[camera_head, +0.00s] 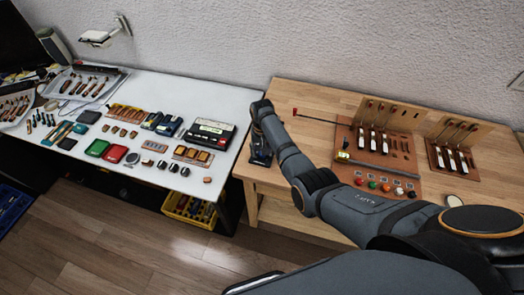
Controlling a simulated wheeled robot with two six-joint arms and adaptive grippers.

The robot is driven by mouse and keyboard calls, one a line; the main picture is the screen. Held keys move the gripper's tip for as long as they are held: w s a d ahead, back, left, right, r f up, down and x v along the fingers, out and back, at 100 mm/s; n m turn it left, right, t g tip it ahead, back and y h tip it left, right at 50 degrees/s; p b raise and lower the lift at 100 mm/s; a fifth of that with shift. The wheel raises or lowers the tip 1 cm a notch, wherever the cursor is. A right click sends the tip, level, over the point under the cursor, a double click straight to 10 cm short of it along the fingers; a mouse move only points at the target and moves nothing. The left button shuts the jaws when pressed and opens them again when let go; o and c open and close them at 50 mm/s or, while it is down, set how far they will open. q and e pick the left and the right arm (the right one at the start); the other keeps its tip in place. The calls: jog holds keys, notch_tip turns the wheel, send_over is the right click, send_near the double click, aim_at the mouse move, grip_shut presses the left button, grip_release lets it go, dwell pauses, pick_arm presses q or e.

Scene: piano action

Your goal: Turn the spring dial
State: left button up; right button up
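My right arm reaches across the wooden table from the lower right. My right gripper (261,158) points down over the table's left end, left of the piano action board (345,135). Its fingers are dark and small, so I cannot tell whether they are open or shut. The board carries upright hammer-like parts, a small yellow-green vial (343,156) and a row of coloured knobs (385,187) along its front. I cannot tell which part is the spring dial; my arm hides some of the board's lower left. My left gripper is not in view.
A second board (437,155) with similar parts stands at the right. A thin red-tipped rod (315,117) projects left from the first board. The wooden table (300,95) is clear at its back left. A white table (170,90) holds many tools and boxes.

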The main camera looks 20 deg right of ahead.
notch_tip(320, 180, up, 12)
dwell(0.6)
dwell(0.7)
